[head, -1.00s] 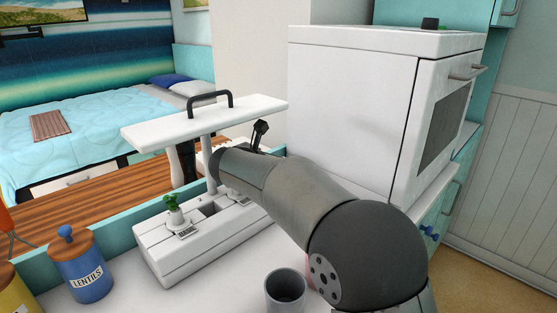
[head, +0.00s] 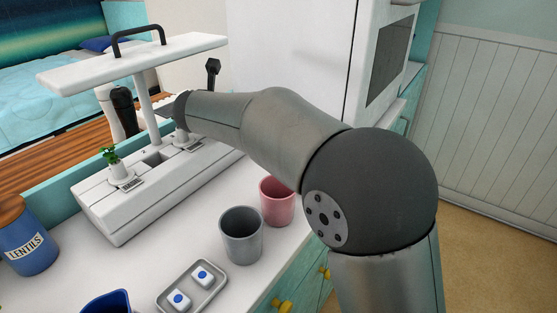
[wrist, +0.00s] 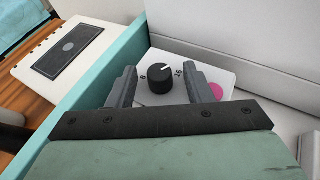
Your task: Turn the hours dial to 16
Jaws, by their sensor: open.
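The hours dial (wrist: 160,80) is a black round knob with a white pointer line, on a white panel. The numbers 8 and 16 are printed beside it in the wrist view. The pointer slants up and right, between the two numbers and towards the 16 side. My gripper (wrist: 160,90) is open, with one finger on each side of the dial; gaps show between the fingers and the knob. A pink round spot (wrist: 216,91) is partly hidden by the right finger. In the head view my arm hides the dial.
A white planter (head: 120,228) with a raised lamp panel (head: 125,60) stands on the counter. A grey cup (head: 241,238), a pink cup (head: 278,203), a small tray (head: 208,292) and a blue lentils jar (head: 30,243) are nearby. A teal ledge (wrist: 95,75) runs left of the dial.

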